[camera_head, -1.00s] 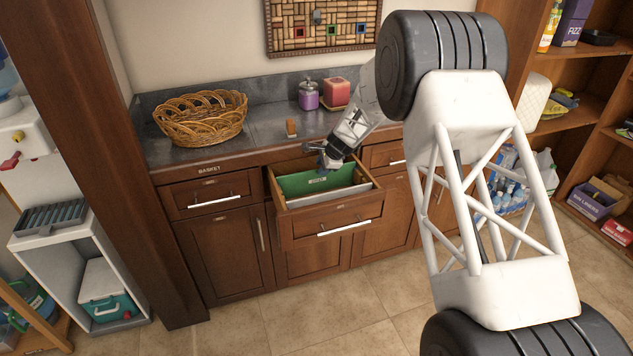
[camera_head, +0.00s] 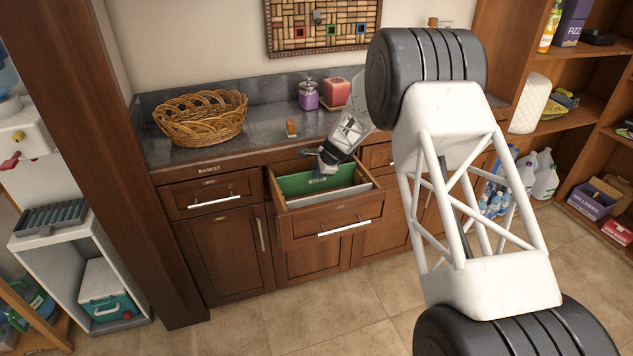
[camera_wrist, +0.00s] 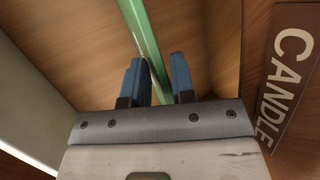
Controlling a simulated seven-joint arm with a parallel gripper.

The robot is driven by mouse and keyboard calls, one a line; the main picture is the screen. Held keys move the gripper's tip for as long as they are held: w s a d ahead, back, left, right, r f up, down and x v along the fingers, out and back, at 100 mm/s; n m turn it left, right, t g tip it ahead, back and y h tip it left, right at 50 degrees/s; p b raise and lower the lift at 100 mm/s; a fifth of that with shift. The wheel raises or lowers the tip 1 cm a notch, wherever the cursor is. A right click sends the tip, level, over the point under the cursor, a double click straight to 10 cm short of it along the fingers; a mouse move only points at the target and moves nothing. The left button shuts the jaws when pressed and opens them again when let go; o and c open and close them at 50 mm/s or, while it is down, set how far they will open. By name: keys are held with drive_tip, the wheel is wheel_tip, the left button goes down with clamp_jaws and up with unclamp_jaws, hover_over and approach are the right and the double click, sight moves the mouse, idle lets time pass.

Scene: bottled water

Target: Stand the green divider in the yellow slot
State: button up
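The green divider (camera_head: 302,183) is inside the open drawer (camera_head: 333,215), standing along its length behind a pale divider (camera_head: 330,194). My gripper (camera_head: 326,166) is down at the divider's upper edge, near its right part, and covers some of it. In the wrist view, the divider's green edge (camera_wrist: 144,28) runs between the two blue fingers of my gripper (camera_wrist: 158,72). It passes close by the left finger, and a narrow gap shows beside the right one. I cannot make out a yellow slot in either view.
A grey slotted rack (camera_head: 50,217) tops the white stand at left. A CANDLE label (camera_wrist: 287,85) lies right of my fingers.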

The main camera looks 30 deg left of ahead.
clamp_jaws()
drive_tip(key=shift+r, duration=6.1)
drive_tip(key=s+d+r+g+h, duration=0.2)
drive_tip(key=s+d+r, duration=0.1)
drive_tip(key=shift+s+d+r+h, duration=0.15)
drive_tip(key=shift+r+h, duration=0.15)
drive_tip(key=shift+r, duration=0.1)
drive_tip(key=shift+n+g+h, duration=0.4)
drive_tip(key=shift+g+h, duration=0.3)
